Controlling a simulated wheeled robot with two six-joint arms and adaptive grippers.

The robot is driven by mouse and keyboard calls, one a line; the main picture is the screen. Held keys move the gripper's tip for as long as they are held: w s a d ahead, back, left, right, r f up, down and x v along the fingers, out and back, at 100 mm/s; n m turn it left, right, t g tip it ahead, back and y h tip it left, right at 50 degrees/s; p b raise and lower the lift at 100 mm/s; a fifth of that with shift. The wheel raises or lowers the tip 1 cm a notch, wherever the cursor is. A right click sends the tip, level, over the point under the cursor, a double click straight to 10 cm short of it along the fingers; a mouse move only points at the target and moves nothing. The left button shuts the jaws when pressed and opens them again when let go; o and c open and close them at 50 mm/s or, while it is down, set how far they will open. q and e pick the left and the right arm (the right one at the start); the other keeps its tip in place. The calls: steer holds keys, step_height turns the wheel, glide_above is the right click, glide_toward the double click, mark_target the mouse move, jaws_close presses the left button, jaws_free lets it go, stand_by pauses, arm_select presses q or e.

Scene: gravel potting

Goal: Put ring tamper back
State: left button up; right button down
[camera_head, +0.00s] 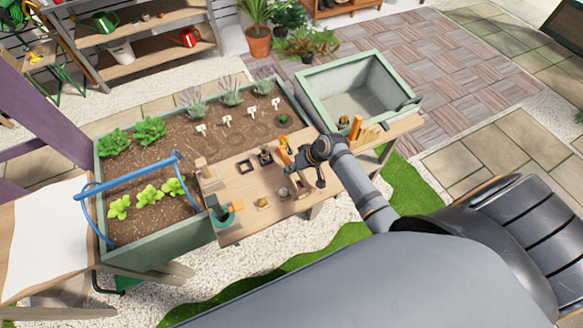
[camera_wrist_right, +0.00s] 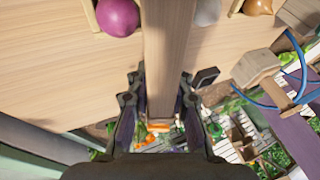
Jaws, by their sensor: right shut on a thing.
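My right gripper (camera_head: 314,166) is over the wooden potting table, near its middle. In the right wrist view, its two fingers (camera_wrist_right: 160,105) are closed around a long, pale wooden bar (camera_wrist_right: 168,55), which I take to be the ring tamper. An orange part (camera_wrist_right: 158,126) shows between the fingers. In the head view, an orange-tan upright piece (camera_head: 284,150) shows just left of the gripper. I cannot make out the ring end. My left gripper is not in view.
The potting table (camera_head: 238,193) holds a black square frame (camera_head: 245,166), small pots and a green pot (camera_head: 222,214). A soil planter (camera_head: 180,128) stands behind and left. A green-rimmed basin (camera_head: 359,92) is behind right, with orange-tan pieces (camera_head: 370,133) in front.

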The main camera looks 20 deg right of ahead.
steer(key=c, duration=1.7)
jaws_free()
steer(key=shift+f, duration=0.15)
steer(key=o, duration=0.5)
